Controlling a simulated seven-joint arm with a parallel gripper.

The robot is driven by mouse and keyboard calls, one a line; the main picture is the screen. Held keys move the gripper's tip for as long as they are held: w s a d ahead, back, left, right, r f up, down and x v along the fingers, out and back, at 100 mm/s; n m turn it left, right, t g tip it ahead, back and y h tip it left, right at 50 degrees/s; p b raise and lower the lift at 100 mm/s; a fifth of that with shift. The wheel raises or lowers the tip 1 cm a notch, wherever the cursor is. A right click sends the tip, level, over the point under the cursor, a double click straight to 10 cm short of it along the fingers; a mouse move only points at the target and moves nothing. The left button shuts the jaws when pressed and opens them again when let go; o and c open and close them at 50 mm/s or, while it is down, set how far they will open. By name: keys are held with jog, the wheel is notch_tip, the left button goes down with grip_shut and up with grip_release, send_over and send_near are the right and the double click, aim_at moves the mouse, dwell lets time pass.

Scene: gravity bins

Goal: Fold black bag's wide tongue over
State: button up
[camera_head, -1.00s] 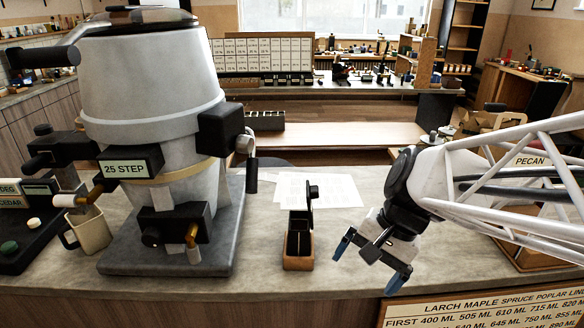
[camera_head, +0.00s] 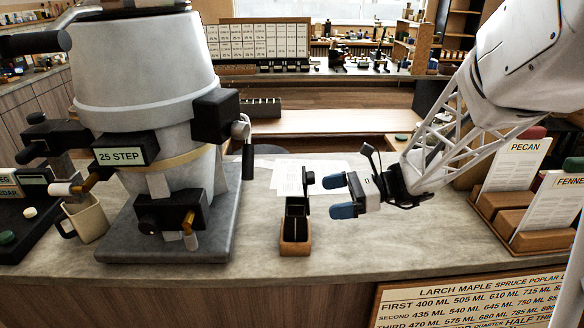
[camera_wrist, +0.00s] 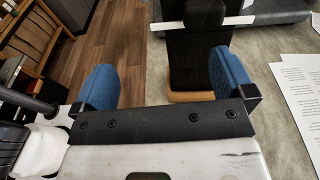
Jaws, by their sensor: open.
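A small black bag (camera_head: 297,222) stands upright in a wooden holder (camera_head: 295,248) on the counter. A narrow dark piece (camera_head: 306,190), which may be its tongue, rises at the back right with a small block at its top. My gripper (camera_head: 340,196), with blue fingertips, is open and empty to the right of the bag, apart from it and at about the height of its upper part. In the wrist view, the black bag (camera_wrist: 190,45) shows beyond my open gripper (camera_wrist: 165,78), nearer the right finger, with a pale strip across it. Its lower part is partly hidden.
A large grey machine (camera_head: 146,70) on a dark slab stands to the left. White papers (camera_head: 290,174) lie behind the bag. Wooden card holders (camera_head: 537,242) stand at the right. The counter (camera_head: 400,245) is clear in front and to the right of the bag.

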jog(key=w+f+m+t+y, duration=0.1)
jog(key=w+f+y, duration=0.1)
jog(key=w+f, duration=0.1)
jog(key=shift+w+f, duration=0.3)
jog(key=shift+w, duration=0.2)
jog(key=shift+a, duration=0.15)
jog(key=a, duration=0.7)
jog(key=shift+w+a, duration=0.25)
jog(key=shift+a, duration=0.05)
dwell(0.3)
jog(key=c, duration=0.8)
jog(key=shift+a+f+h, duration=0.1)
jog(key=shift+a+h, duration=0.05)
jog(key=shift+h, duration=0.65)
jog(key=o, duration=0.8)
